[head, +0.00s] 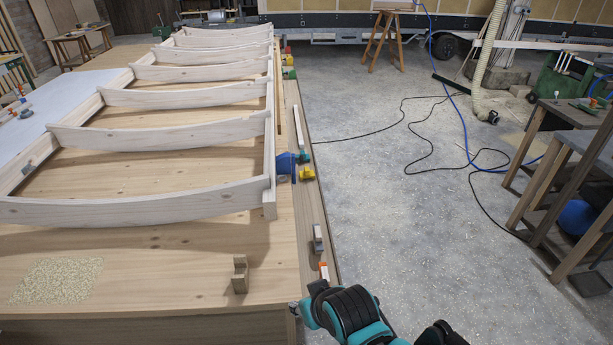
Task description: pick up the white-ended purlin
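I cannot single out a white-ended purlin with certainty. A small piece with a pale upper end (317,232) stands on the brown ledge along the bench's right side. Nearer me on the same ledge is a small piece with an orange top and pale body (324,271). A long pale strip (298,128) runs along the bench edge farther back. My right arm, teal and black, enters at the bottom, its front end close to the orange-topped piece. Its fingers are not clearly shown, so their opening and any hold are unclear. My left gripper is out of view.
A pale frame with several curved ribs (160,134) covers the wooden bench (200,255). A small wooden block (240,274) and a patch of shavings (58,281) lie on its near part. Blue hose and black cables cross the grey floor (380,200). Dark workbenches stand at right.

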